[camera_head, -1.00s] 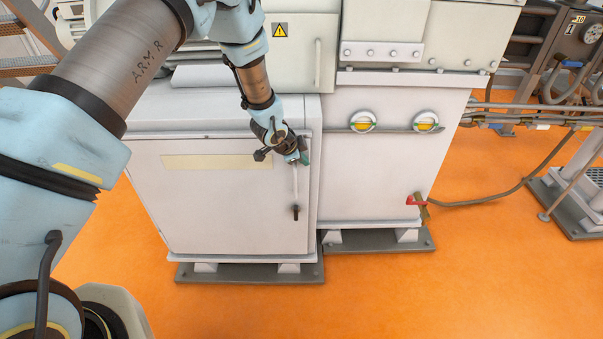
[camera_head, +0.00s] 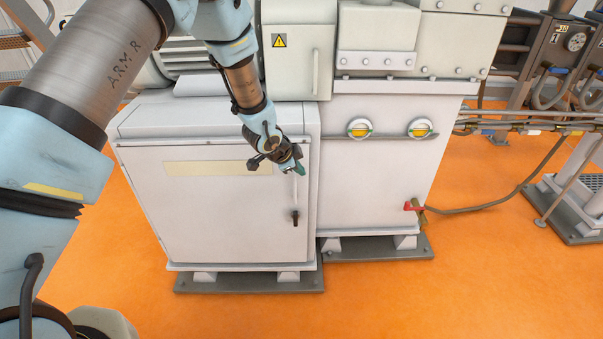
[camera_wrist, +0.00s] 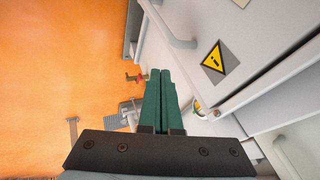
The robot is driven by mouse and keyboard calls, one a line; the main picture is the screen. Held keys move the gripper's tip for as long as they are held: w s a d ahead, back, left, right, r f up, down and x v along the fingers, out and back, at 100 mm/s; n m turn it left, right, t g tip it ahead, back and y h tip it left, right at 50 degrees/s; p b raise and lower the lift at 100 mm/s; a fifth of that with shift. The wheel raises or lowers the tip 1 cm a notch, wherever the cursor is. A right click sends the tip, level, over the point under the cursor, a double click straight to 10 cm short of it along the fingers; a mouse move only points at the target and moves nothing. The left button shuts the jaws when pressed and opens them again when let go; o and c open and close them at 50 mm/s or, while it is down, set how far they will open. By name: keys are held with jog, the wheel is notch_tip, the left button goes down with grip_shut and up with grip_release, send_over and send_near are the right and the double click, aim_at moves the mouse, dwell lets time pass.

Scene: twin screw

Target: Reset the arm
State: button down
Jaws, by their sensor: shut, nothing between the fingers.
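My gripper (camera_head: 300,170) is in front of the upper right part of a white cabinet door (camera_head: 215,215) in the head view. In the wrist view my gripper (camera_wrist: 160,74) shows two green fingers lying side by side, shut with nothing between them. My arm comes in from the upper left, above the cabinet. The gripper overlaps the cabinet's right edge in the picture, and I cannot tell how far it stands from the door.
A hose (camera_head: 490,204) runs right. Orange floor (camera_head: 480,270) is clear in front.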

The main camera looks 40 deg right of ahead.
jog(key=b+v, duration=0.1)
jog(key=v, duration=0.6)
jog(key=w+a+r+n+t+y, duration=0.1)
jog(key=w+a+r+n+y, duration=0.2)
jog(key=a, duration=0.6)
jog(key=w+a+r+n+t, duration=0.15)
jog(key=w+a+n, duration=0.3)
jog(key=a, duration=0.55)
jog(key=w+a+r+n+y, duration=0.2)
jog(key=w+a+r+n, duration=0.15)
jog(key=a, duration=0.55)
jog(key=s+a+r+n+g+y, duration=0.1)
jog(key=s+a+n, duration=0.4)
jog(key=a, duration=0.5)
jog(key=s+a+r+n+g, duration=0.1)
jog(key=s+a+r+n, duration=0.2)
jog(key=a, duration=0.7)
jog(key=s+n, duration=0.2)
jog(key=n, duration=0.2)
jog(key=shift+s+y, duration=0.2)
jog(key=shift+y, duration=0.2)
jog(key=shift+a+g, duration=0.1)
jog(key=shift+g, duration=0.15)
